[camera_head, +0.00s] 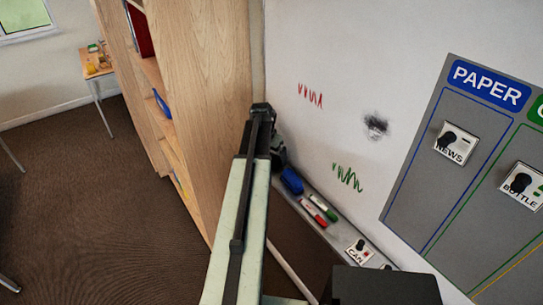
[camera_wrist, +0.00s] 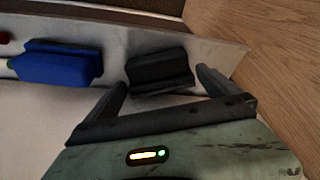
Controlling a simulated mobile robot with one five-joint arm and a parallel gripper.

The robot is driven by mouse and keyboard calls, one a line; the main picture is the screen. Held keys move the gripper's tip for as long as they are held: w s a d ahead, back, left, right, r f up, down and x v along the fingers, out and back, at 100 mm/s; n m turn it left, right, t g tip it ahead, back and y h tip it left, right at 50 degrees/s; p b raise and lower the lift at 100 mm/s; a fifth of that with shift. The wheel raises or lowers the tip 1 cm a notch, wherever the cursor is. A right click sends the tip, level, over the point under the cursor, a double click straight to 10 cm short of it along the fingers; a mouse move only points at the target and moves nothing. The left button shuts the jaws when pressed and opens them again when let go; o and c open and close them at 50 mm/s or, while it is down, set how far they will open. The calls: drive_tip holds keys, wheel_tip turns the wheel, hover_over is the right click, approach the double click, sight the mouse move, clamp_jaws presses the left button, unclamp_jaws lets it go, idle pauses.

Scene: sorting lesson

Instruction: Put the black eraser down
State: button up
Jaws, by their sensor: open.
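The black eraser (camera_wrist: 158,70) rests on the pale tray (camera_wrist: 213,48) under the whiteboard, in the wrist view. My gripper (camera_wrist: 161,80) is open, its two fingers apart on either side of the eraser's near edge; I cannot tell if either touches it. In the head view my gripper (camera_head: 279,154) is at the tray's far left end, by the wooden shelf. The eraser cannot be made out there, behind or among the dark gripper parts.
A blue eraser (camera_head: 291,181) lies on the tray beside my gripper; it also shows in the wrist view (camera_wrist: 58,64). Red (camera_head: 313,212) and green (camera_head: 323,207) markers and a CAN card (camera_head: 358,252) lie nearer. A wooden shelf (camera_head: 205,75) stands close on the left.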

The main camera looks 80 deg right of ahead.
drive_tip(key=p+v, duration=0.9)
drive_tip(key=v, duration=0.1)
drive_tip(key=shift+r, duration=0.25)
drive_tip(key=w+a+n+t, duration=0.1)
drive_tip(key=w+a+n, duration=0.2)
drive_tip(key=w+a, duration=0.7)
drive_tip(key=w+a+n+y, duration=0.1)
drive_tip(key=w+a+n, duration=0.4)
drive_tip(key=w, duration=0.9)
drive_tip(key=w+a+n+t, duration=0.1)
drive_tip(key=w+a+n, duration=0.1)
drive_tip(key=w+a, duration=0.9)
drive_tip(key=w+a+n, duration=0.2)
drive_tip(key=w+a, duration=0.2)
drive_tip(key=a, duration=0.4)
drive_tip(key=w+a+n+y, duration=0.1)
drive_tip(key=w+a+n, duration=0.25)
drive_tip(key=a, duration=0.35)
drive_tip(key=w+a+n, duration=0.2)
drive_tip(key=w+a, duration=0.3)
drive_tip(key=a, duration=0.3)
drive_tip(key=a+n, duration=0.5)
drive_tip(key=a, duration=1.5)
drive_tip(key=shift+a+f+g+y, duration=0.25)
drive_tip(key=shift+f+g+y, duration=0.05)
drive_tip(key=shift+f+g, duration=0.1)
